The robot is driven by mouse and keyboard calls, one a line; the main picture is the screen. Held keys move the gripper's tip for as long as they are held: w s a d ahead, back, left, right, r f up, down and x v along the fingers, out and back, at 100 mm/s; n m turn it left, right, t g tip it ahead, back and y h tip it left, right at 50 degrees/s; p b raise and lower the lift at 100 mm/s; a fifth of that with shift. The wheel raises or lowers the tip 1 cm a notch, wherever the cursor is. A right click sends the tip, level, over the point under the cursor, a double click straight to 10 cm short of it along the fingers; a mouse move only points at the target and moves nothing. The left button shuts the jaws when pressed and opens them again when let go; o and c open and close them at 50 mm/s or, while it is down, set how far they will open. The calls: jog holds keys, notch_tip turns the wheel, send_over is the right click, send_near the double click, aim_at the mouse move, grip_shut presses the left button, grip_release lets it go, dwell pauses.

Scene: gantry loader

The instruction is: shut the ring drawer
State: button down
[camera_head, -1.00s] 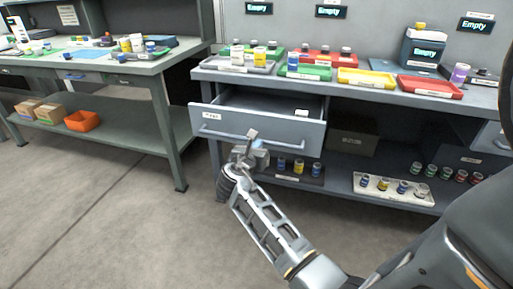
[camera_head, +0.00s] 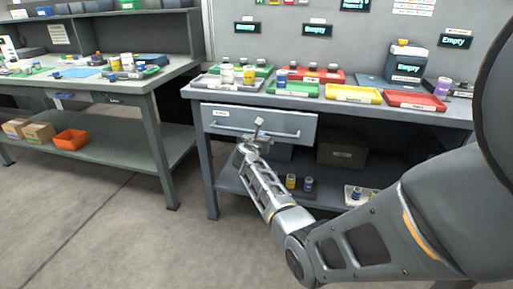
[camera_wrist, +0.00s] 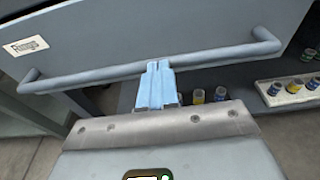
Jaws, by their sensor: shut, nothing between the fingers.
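The ring drawer (camera_head: 222,120) is in the upper left of the bench in the head view. Its grey front looks flush or nearly flush with the bench, and no open inside shows. A small label reading "Rings" (camera_wrist: 26,45) is on the front in the wrist view. The long bar handle (camera_wrist: 110,75) runs across the front. My gripper (camera_head: 258,128) is in front of the drawer at the handle. In the wrist view its blue fingers (camera_wrist: 156,72) are closed together with their tips at the bar's middle; I cannot tell whether they touch it.
The bench top (camera_head: 200,91) above the drawer holds coloured trays, such as a yellow tray (camera_head: 352,95) and a red tray (camera_head: 415,101). A lower shelf (camera_head: 228,183) holds small bottles and a dark box (camera_head: 342,150). Another bench (camera_head: 150,80) stands at the left. Floor in front is clear.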

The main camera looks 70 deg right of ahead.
aim_at(266, 127)
jog(key=x, duration=0.4)
jog(key=shift+r+b, duration=0.25)
jog(key=shift+b, duration=0.15)
jog(key=shift+d+r, duration=0.25)
jog(key=shift+r, duration=0.05)
